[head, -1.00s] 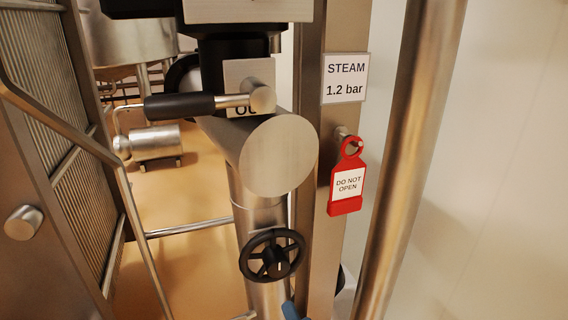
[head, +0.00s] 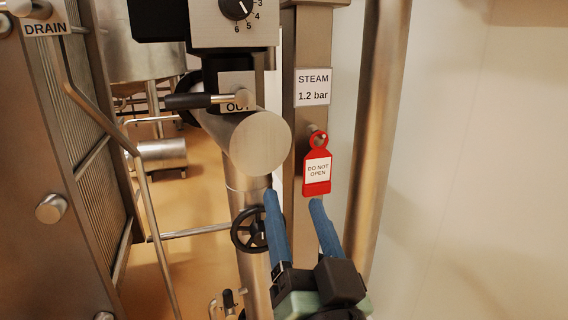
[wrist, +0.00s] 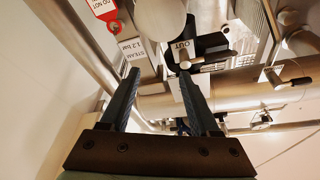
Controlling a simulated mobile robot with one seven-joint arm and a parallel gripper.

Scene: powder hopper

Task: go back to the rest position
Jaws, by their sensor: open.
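My gripper (head: 293,197) has two blue fingers spread apart with nothing between them. In the head view it is at the lower middle, with its tips just below a red tag. The red "DO NOT OPEN" tag (head: 317,168) hangs by its ring from a peg on the steel post, below the "STEAM 1.2 bar" label (head: 313,87). In the wrist view my gripper (wrist: 157,80) is also open and empty, and the tag (wrist: 104,12) is at the top left.
A steel pipe with a round end cap (head: 260,143) stands left of the post. A black-gripped lever (head: 190,101) sits by the "OUT" label above it. A thick vertical pipe (head: 378,130) stands right of the tag. The pale wall at right is clear.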

